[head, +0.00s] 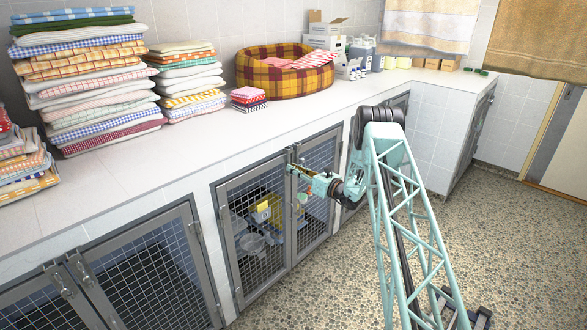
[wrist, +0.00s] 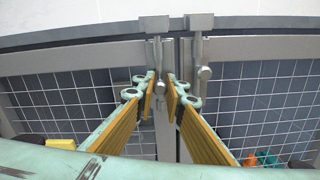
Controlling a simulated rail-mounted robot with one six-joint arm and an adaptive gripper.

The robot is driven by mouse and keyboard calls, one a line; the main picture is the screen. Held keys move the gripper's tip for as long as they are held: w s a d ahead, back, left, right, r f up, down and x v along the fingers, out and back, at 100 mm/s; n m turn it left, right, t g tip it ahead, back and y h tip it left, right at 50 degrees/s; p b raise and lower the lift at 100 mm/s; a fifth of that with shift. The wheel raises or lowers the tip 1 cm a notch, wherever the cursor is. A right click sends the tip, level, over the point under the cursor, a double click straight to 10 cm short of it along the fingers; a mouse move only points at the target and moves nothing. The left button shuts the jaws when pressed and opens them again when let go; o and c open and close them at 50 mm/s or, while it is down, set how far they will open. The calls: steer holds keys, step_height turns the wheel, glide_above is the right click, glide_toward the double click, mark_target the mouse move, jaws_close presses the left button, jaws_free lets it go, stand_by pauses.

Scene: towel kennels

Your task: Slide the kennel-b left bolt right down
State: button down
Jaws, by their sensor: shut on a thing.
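The kennel-b left bolt (wrist: 157,52) is a vertical grey metal rod at the top inner edge of the left mesh door, under a bracket on the frame. My gripper (wrist: 162,90) has its orange-padded fingers closed around the bolt's lower part, one on each side. The bolt's knob is hidden between the fingertips. In the head view my gripper (head: 295,170) is at the top of the seam between the middle kennel's two doors, and it covers the bolt there. The right bolt (wrist: 203,72) hangs just right of my fingers, apart from them, with its round knob showing.
The countertop (head: 215,130) overhangs the kennels and carries towel stacks (head: 85,80) and a plaid pet bed (head: 285,70). Another kennel (head: 130,280) with mesh doors stands at the left.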

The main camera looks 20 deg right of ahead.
steer(key=shift+f, duration=0.9)
steer(key=shift+s, duration=0.1)
steer(key=c, duration=2.8)
jaws_free()
steer(key=v, duration=1.1)
steer(key=shift+s+d, duration=0.1)
steer(key=shift+s, duration=0.3)
